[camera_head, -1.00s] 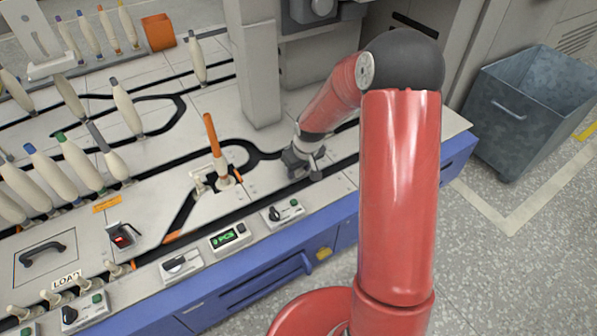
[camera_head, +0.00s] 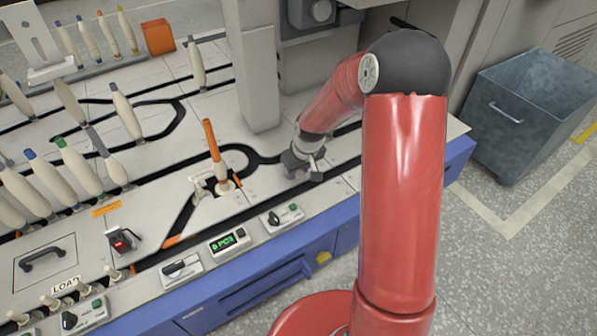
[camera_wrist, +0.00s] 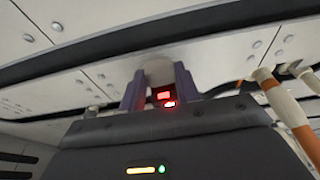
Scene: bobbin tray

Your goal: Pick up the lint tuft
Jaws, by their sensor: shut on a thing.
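My gripper (camera_head: 294,174) is low over the pale machine top, just right of the black track loop, in the head view. In the wrist view its two purple fingers (camera_wrist: 160,88) are closed on a pale grey, rounded lint tuft (camera_wrist: 159,70). The tuft sits between the fingertips, and its lower part is hidden by the gripper. In the head view I cannot make out the tuft. Whether it touches the surface is hard to tell.
An orange-tipped bobbin (camera_head: 213,145) stands left of my gripper, by a small white mechanism (camera_head: 200,187). A grey column (camera_head: 252,75) rises close behind. Several bobbins stand at the left. A metal bin (camera_head: 530,110) stands on the floor at right.

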